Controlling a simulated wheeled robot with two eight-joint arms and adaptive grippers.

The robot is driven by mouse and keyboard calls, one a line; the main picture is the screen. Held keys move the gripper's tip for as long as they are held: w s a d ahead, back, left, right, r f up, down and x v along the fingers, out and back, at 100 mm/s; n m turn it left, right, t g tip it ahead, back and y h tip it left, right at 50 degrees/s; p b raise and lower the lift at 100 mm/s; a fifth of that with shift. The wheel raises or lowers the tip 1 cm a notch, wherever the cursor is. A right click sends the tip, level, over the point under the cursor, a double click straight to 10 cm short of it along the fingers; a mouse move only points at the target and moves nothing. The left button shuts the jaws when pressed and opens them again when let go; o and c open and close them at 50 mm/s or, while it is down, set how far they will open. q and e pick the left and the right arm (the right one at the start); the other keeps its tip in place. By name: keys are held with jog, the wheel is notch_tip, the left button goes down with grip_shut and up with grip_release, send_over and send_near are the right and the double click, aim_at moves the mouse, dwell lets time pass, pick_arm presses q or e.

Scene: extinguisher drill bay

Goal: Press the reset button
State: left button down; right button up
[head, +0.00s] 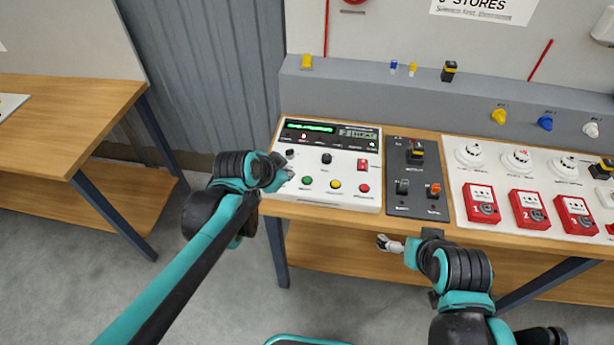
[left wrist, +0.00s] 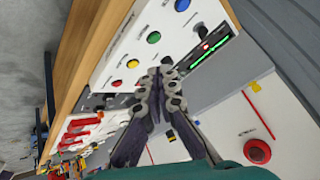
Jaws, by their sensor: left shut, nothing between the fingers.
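The white control panel (head: 330,202) stands on the bench, with a green button (head: 307,181), a yellow button (head: 335,184) and a red button (head: 364,188) along its front. The left wrist view also shows a blue button (left wrist: 182,5), hidden behind my left gripper in the head view. I cannot read which button is labelled reset. My left gripper (head: 286,177) is shut and empty at the panel's left front corner. In the left wrist view its fingertips (left wrist: 160,76) overlap the panel face; contact is unclear. My right gripper (head: 386,243) is in front of the bench edge, apart from the panel; its jaws are too small to judge.
A dark switch box (head: 418,206) stands right of the panel. Beyond it a white board (head: 461,197) carries round detectors and red call points (head: 481,204). A grey ledge (head: 350,90) runs behind. Another wooden table (head: 60,100) stands at the left, with open floor between.

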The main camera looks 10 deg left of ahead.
aim_at(306, 181)
pick_arm(q)
jog(key=w+d+f+m, duration=0.1)
jog(key=w+m, duration=0.1)
jog(key=w, duration=0.3)
jog(key=w+d+f+m+h+p, duration=0.1)
jog(key=w+d+m, duration=0.1)
jog(key=w+m, duration=0.1)
jog(key=shift+w+d+m+p, duration=0.25)
jog(key=shift+w+m+p, duration=0.05)
jog(key=shift+w, duration=0.6)
jog(key=shift+f, duration=0.2)
notch_tip(306, 181, down, 9)
jog(key=b, duration=0.7)
jog(key=shift+r, duration=0.2)
jog(key=shift+f+b, duration=0.4)
jog(key=shift+b, duration=0.05)
